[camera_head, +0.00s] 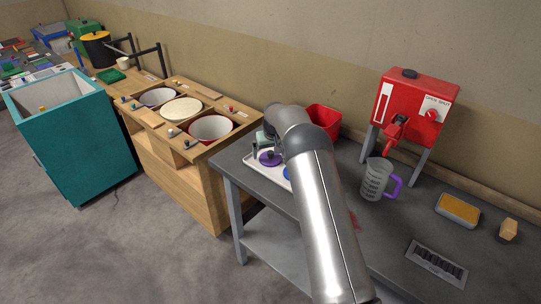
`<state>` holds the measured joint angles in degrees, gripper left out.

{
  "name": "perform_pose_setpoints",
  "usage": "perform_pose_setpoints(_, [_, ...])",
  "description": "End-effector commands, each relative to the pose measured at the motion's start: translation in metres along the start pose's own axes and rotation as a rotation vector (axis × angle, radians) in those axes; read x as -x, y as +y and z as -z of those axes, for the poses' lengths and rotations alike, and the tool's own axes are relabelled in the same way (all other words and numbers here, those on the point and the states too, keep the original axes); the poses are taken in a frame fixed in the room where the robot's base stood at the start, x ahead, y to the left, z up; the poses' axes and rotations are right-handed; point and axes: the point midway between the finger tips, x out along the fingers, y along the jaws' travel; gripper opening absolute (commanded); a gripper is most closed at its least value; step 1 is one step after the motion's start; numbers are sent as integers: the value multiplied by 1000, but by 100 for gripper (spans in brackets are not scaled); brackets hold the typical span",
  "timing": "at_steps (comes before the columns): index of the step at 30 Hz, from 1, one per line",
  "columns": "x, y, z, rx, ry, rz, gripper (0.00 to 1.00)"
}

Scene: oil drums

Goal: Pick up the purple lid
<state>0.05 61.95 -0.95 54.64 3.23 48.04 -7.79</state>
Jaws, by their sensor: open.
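The purple lid (267,160) is a small round disc lying on a white tray (252,164) on the left end of the grey table. My arm reaches over the table and bends down towards the tray. My gripper (272,148) is at the lid, small and partly hidden by my own arm; its jaws are open. I cannot tell whether it touches the lid. A blue round piece (287,172) shows on the tray, partly covered by my arm.
A red bin (324,118) stands behind my arm. A red dispenser (412,105), a clear jug (375,180) with a purple handle, a yellow-topped box (458,210) and a drain grate (437,264) are to the right. A wooden cabinet (190,185) with round drums adjoins left.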

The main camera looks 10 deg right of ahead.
Motion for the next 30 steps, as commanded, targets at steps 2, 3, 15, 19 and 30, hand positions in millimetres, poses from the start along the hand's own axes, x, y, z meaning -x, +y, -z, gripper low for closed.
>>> perform_pose_setpoints(2, [-6, 0, 0, 0, -1, 0, 100])
perform_pose_setpoints(3, [-9, 0, 0, 0, 0, 0, 100])
perform_pose_setpoints(15, [-10, 0, 0, 0, 1, 0, 59])
perform_pose_setpoints(19, [-10, 0, 0, 0, 1, 0, 59])
perform_pose_setpoints(30, [-3, 0, 3, 0, 3, 0, 59])
